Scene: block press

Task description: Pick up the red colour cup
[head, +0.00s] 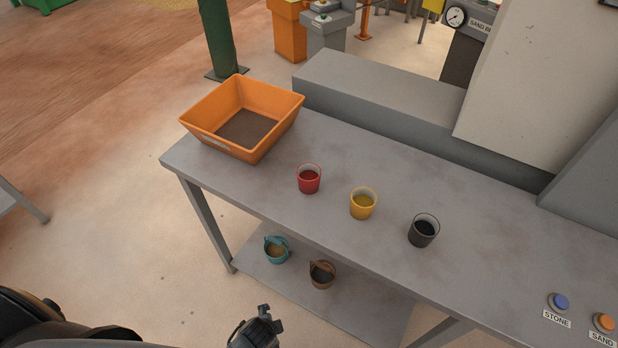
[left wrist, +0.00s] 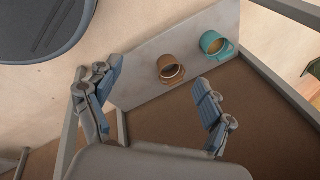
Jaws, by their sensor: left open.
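The red cup (head: 309,179) stands upright on the grey table, right of the orange tray and left of the yellow cup (head: 363,204). A black cup (head: 423,231) stands farther right in the same row. My left gripper (head: 258,326) is at the bottom of the head view, in front of the table and well apart from the red cup. The left wrist view shows its two fingers (left wrist: 150,92) spread apart with nothing between them. The red cup is not seen in that view. My right gripper is not in view.
The orange tray (head: 192,112) stands at the table's left end. Blue (head: 560,302) and orange (head: 604,322) buttons are at the right. Bare tabletop surrounds the cups.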

